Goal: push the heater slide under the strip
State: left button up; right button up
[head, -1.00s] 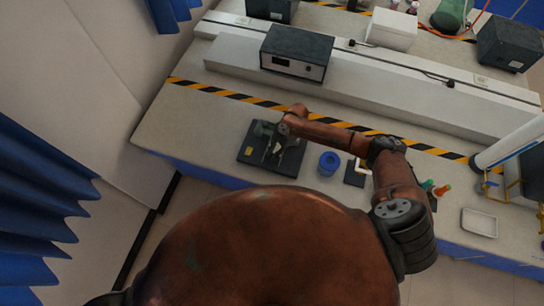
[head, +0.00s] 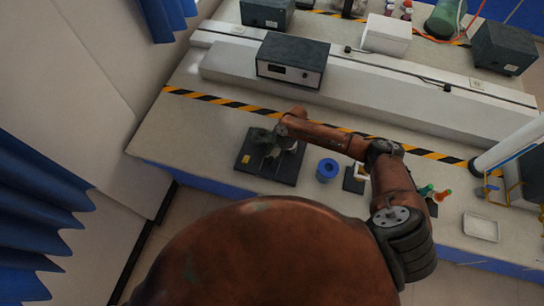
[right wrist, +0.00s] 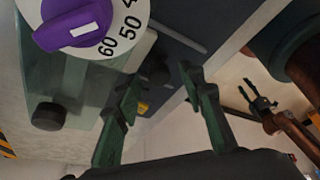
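A dark apparatus base (head: 246,165) lies on the bench near its front edge, with grey-green parts (head: 262,138) standing on it. My right gripper (head: 276,146) is over it, and the fingers are too small to read there. In the right wrist view the right gripper (right wrist: 164,118) has its two green fingers wide apart with nothing held. Beyond them are a greenish block (right wrist: 70,92) with a black knob, a white dial with a purple knob (right wrist: 75,25), and the dark base (right wrist: 195,25). I cannot tell the heater slide or strip apart. My left gripper (right wrist: 262,103) looks open at the far right.
A blue spool-like object (head: 327,170) and a small dark block (head: 354,181) stand right of the base. A black instrument box (head: 292,60) sits on the raised shelf behind. A white tray (head: 481,227) lies at the right. Bench left of the base is clear.

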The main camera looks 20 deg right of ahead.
jog(key=v, duration=1.2)
jog(key=shift+a, duration=0.1)
